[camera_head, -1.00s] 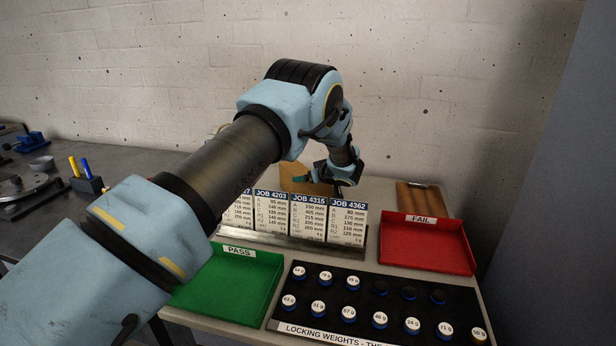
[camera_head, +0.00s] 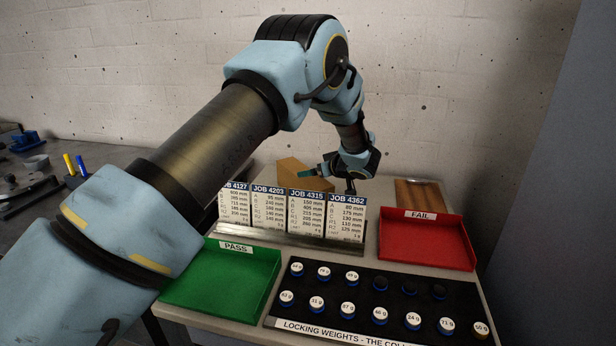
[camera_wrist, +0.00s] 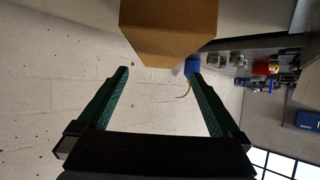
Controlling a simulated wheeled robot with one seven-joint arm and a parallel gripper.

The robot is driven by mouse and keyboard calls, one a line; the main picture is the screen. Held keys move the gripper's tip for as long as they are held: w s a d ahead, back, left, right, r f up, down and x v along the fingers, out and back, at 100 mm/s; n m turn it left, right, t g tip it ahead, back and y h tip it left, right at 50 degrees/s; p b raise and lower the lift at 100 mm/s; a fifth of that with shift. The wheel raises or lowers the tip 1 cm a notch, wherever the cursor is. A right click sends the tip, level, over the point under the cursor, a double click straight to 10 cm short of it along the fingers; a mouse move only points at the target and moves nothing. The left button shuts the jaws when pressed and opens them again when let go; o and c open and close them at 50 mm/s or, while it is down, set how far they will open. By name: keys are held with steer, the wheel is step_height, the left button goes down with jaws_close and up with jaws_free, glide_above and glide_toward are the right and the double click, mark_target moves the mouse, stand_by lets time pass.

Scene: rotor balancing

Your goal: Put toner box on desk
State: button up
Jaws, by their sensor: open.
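A brown cardboard box (camera_head: 290,172), likely the toner box, stands behind the job cards at the back of the light-topped table (camera_head: 372,275). The cards hide its lower part. My gripper (camera_head: 314,171) is above the cards, close to the box's right side in the head view. In the wrist view, my gripper (camera_wrist: 158,72) is open with nothing between its green fingers. The box (camera_wrist: 168,30) shows just beyond the fingertips at the top, cut off by the picture edge. I cannot tell whether a fingertip touches it.
Job cards (camera_head: 309,216) stand in front of the box. The front holds a green PASS tray (camera_head: 215,285), a red FAIL tray (camera_head: 430,245) and a black weights board (camera_head: 410,295). A clipboard (camera_head: 418,194) lies back right. A dark desk (camera_head: 110,160) with tools is left.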

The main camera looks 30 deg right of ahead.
steer(key=shift+s+r, duration=0.2)
steer(key=shift+s, duration=0.1)
steer(key=w+a+r+m+g+h, duration=0.15)
steer(key=w+a+r, duration=0.25)
steer(key=a, duration=0.6)
steer(key=w+a+r+g+h, duration=0.15)
steer(key=w+a+r, duration=0.3)
steer(key=a, duration=0.45)
steer(key=s+a+f+g+y, duration=0.1)
steer(key=s+a+g, duration=0.2)
steer(key=s+a, duration=1)
steer(key=s+a+f+g+y, duration=0.1)
steer(key=s+a+g, duration=0.3)
steer(key=s+a, duration=1)
steer(key=a, duration=0.5)
steer(key=shift+a+g, duration=0.25)
steer(key=shift+g, duration=0.05)
steer(key=shift+w, duration=0.15)
steer(key=shift+c, duration=0.2)
